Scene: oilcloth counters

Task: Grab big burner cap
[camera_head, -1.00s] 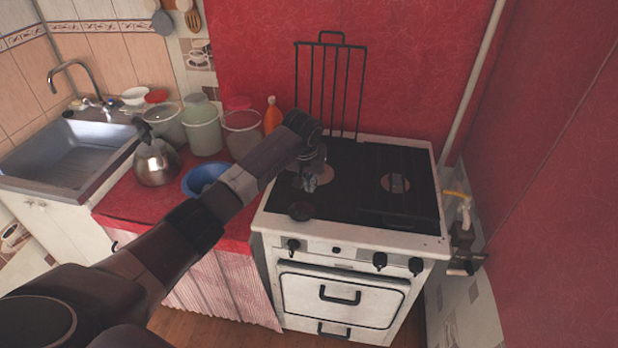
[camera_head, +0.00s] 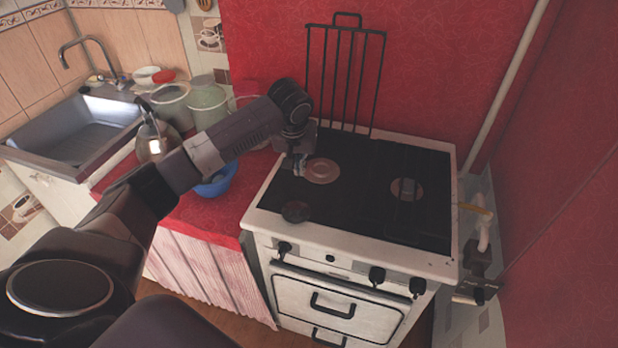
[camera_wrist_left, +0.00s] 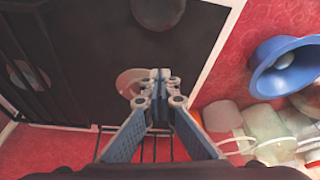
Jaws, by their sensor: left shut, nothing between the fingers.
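A dark round cap (camera_head: 296,212) lies at the front left of the black stove top; it also shows at the top of the left wrist view (camera_wrist_left: 157,12). I take it for the big burner cap. My left gripper (camera_head: 299,165) is over the left part of the stove, behind the cap and apart from it. In the left wrist view its blue-grey fingers (camera_wrist_left: 159,88) meet at the tips, shut and empty. They partly cover a pale round burner (camera_wrist_left: 131,82), which shows beside the gripper in the head view (camera_head: 322,171). My right gripper is not in view.
Another burner (camera_head: 407,189) sits on the stove's right. A raised black grate (camera_head: 345,75) stands along the back. Left are a blue bowl (camera_head: 217,182), a kettle (camera_head: 152,142), pots and a sink (camera_head: 80,135). A pipe and red wall bound the right. The front right stove top is clear.

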